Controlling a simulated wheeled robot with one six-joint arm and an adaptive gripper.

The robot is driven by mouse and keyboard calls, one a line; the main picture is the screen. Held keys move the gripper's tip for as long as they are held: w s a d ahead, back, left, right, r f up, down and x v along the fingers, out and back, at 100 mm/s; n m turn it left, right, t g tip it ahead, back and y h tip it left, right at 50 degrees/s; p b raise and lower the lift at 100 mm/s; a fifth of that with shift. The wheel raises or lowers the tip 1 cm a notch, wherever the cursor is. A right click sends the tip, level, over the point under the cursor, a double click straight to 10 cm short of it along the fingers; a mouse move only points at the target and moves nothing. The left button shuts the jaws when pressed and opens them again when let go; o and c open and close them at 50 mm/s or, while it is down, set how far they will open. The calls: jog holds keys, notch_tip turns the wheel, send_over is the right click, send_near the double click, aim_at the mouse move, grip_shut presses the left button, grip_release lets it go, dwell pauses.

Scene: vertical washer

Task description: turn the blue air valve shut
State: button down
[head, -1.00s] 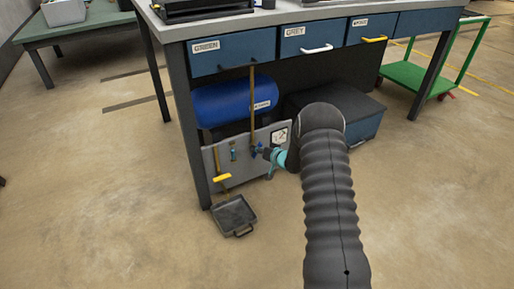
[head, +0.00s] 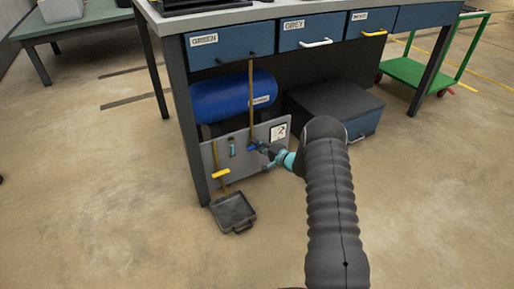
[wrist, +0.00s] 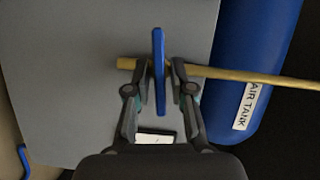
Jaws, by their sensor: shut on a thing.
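The blue air valve handle (wrist: 158,70) is a flat blue bar in the wrist view. It lies crosswise to a brass pipe (wrist: 245,77). My gripper (wrist: 160,78) is shut on it, one finger on each side of the bar. In the head view my gripper (head: 268,152) is at the grey panel (head: 242,164) under the workbench. Only a bit of the blue handle (head: 252,147) shows there beside the fingers. The valve body behind the handle is largely hidden.
A blue air tank (head: 230,97) lies behind the panel, and also shows in the wrist view (wrist: 254,60). A yellow handle (head: 220,174) is on the panel's left, above a dark tray (head: 233,211). A dark chest (head: 335,100) stands right. The workbench drawers (head: 230,53) hang above.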

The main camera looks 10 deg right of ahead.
jog(key=shift+m, duration=0.6)
jog(key=shift+b, duration=0.3)
jog(key=c, duration=1.2)
grip_release()
jog(key=shift+c, duration=0.2)
jog(key=v, duration=1.2)
jog(key=shift+f, duration=0.4)
